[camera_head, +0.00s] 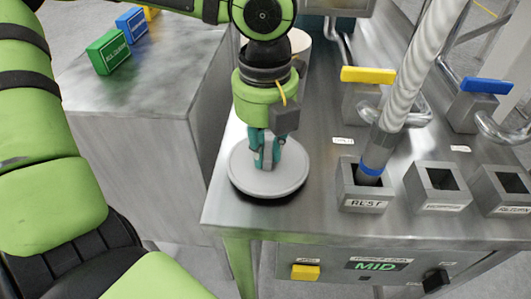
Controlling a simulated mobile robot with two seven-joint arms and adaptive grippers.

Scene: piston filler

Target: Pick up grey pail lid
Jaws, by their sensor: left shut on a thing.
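The grey pail lid (266,181) is a round pale disc near the front left corner of the steel machine table. A dark shadow shows under its front edge, and I cannot tell whether it touches the table. My left gripper (265,163) points down over the lid's middle, with its teal fingers shut on the lid's top. The exact grip point is partly hidden by the fingers. My right gripper is not in view.
The steel table (318,217) carries a REST holder (366,188) with a nozzle and hose in it, and two empty holders to its right. A yellow-handled valve (381,75) stands behind. A pale container (300,48) is behind my arm. Green (108,52) and blue blocks sit on the left cabinet.

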